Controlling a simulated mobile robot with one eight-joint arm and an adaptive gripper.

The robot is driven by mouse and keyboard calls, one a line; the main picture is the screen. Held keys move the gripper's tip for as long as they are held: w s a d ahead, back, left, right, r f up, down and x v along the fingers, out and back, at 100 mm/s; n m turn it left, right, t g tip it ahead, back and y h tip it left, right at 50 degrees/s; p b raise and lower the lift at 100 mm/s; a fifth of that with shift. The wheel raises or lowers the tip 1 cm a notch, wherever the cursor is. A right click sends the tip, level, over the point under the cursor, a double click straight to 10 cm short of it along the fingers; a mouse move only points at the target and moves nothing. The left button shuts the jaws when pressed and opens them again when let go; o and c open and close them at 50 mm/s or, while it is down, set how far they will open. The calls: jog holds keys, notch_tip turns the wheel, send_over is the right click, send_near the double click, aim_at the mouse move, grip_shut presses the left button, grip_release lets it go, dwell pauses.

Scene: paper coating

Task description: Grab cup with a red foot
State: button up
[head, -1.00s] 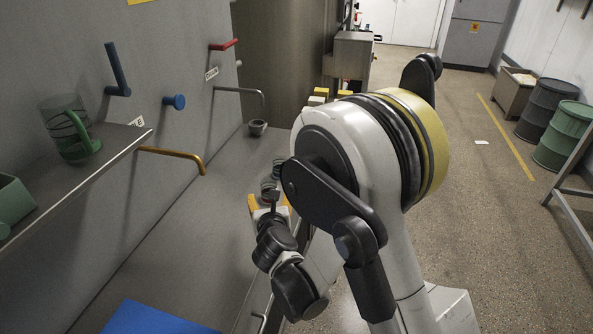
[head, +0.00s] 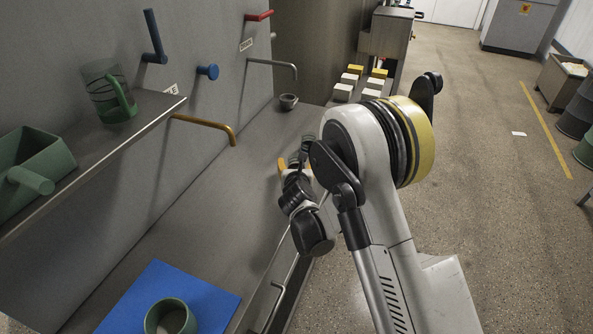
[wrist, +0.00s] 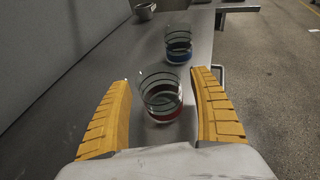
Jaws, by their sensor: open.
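In the wrist view, a clear striped cup with a red foot (wrist: 160,98) stands on the steel counter. My gripper (wrist: 164,95) is open, with one yellow finger on each side of this cup. I see a gap on the left; the right finger is close to the cup, and contact cannot be told. A second striped cup with a blue foot (wrist: 178,45) stands farther along the counter. In the head view my gripper (head: 295,165) is over the counter, mostly hidden by my own arm, and the cups there are too small to tell apart.
A small metal bowl (head: 288,102) stands at the counter's far end. A blue mat (head: 215,298) with a green cup (head: 171,318) lies at the near end. A shelf on the left holds a green-handled mug (head: 110,92) and a green box (head: 35,160). A brass tap (head: 205,124) juts over the counter.

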jog(key=shift+r, duration=0.1)
jog(key=c, duration=1.3)
